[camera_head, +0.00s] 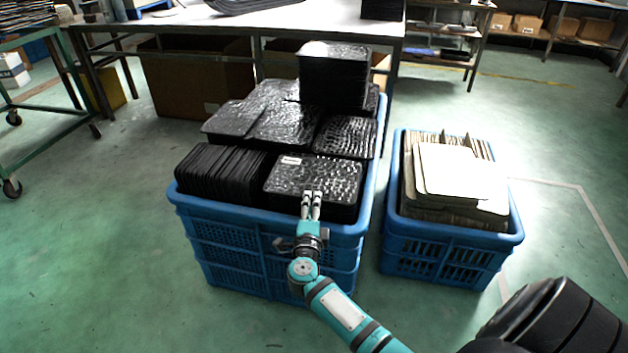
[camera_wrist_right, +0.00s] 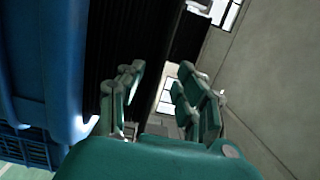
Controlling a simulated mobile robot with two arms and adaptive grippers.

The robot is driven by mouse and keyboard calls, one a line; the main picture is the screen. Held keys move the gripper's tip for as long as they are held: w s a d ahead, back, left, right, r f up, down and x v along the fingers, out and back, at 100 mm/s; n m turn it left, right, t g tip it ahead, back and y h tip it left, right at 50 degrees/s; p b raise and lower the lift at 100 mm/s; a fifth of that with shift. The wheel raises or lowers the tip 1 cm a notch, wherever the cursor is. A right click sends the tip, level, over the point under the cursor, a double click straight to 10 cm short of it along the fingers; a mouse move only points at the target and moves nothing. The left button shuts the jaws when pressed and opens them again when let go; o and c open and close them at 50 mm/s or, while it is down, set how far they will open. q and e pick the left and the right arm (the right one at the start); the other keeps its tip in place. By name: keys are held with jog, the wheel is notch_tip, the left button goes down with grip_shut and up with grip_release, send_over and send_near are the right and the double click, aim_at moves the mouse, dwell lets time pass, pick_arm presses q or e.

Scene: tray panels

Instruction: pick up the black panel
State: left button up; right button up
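Black textured panels lie in stacks in a blue crate (camera_head: 262,226). The front right stack has a top panel (camera_head: 335,176) with a small white label. My right gripper (camera_head: 311,205) is at the near edge of this stack, with its fingertips overlapping that edge in the head view. In the wrist view, the right gripper (camera_wrist_right: 157,95) has its two fingers apart, with the dark side of stacked panels (camera_wrist_right: 125,45) beyond and left of them. I see no panel held; whether the fingers touch the stack is unclear. My left gripper is out of view.
A second blue crate (camera_head: 437,262) with pale cardboard sheets (camera_head: 458,172) stands to the right. A row of upright black panels (camera_head: 222,175) fills the front left of the first crate. A tall stack (camera_head: 333,76) rises behind, near a white table (camera_head: 290,22).

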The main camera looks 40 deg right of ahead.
jog(key=shift+x, duration=0.9)
jog(key=shift+c, duration=0.3)
jog(key=shift+s+f, duration=0.1)
grip_shut()
